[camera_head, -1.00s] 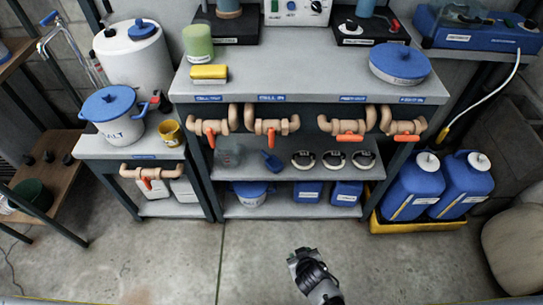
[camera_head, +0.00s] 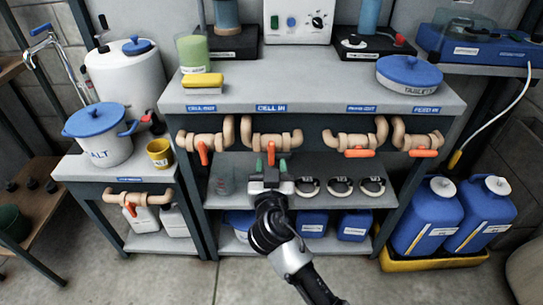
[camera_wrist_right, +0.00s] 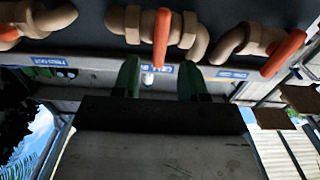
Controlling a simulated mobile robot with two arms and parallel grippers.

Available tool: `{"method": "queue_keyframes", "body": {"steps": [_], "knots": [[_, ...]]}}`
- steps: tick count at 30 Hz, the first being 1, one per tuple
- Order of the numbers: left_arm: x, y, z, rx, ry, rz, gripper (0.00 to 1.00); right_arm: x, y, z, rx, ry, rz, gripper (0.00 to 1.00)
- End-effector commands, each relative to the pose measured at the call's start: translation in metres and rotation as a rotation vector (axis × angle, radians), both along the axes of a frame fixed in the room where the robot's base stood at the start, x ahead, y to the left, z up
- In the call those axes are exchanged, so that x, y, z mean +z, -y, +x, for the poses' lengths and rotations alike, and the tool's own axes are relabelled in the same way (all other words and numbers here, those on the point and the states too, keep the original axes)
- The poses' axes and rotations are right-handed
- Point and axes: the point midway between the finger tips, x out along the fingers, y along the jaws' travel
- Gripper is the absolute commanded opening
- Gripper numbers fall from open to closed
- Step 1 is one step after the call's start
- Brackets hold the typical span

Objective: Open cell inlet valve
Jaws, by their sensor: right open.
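The CELL IN valve (camera_head: 262,141) is a tan pipe fitting under the bench edge, below a blue CELL IN label (camera_head: 271,108). Its orange handle (camera_head: 271,154) hangs down, across the pipe. My right gripper (camera_head: 271,163) is open, its two green-tipped fingers at either side of the handle's lower end in the head view. In the right wrist view, which looks upside down, the orange handle (camera_wrist_right: 161,42) is lined up between the fingers (camera_wrist_right: 160,78). I cannot tell how deep it sits between them; no contact shows. My left gripper is not in view.
A neighbouring valve (camera_head: 205,142) to the left also has its handle down. Two valves to the right, one of them this one (camera_head: 355,143), have handles roughly level. A shelf (camera_head: 240,196) with round parts lies below. A yellow tray (camera_head: 430,263) holds blue jugs on the right.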

Motion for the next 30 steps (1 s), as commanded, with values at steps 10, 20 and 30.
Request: {"method": "queue_keyframes", "body": {"steps": [10,20,30], "knots": [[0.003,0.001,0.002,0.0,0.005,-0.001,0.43,-0.001,0.0,0.041,0.0,-0.001,-0.001,0.43],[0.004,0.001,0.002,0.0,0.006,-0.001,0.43,-0.001,0.0,0.043,0.0,-0.002,0.0,0.38],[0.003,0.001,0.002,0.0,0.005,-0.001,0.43,-0.001,0.0,0.042,0.0,-0.002,-0.001,0.0]]}}
